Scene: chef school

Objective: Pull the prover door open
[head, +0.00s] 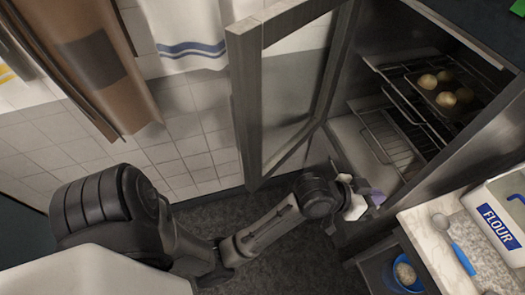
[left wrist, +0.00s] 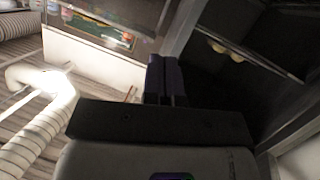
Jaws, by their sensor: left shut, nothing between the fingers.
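The prover door (head: 246,110), a metal frame around a glass pane, stands wide open, swung out to the left of the prover (head: 440,155). Its handle cannot be made out. My left gripper (head: 376,197) is at the lower front of the prover opening, to the right of the door and apart from its free edge. Its dark fingers show pressed together and empty in the left wrist view (left wrist: 165,80). I cannot tell whether it touches the prover. My right gripper is not in view.
Inside the prover are wire racks (head: 386,140) and a tray with several dough balls (head: 445,98). Cloths hang on the tiled wall.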

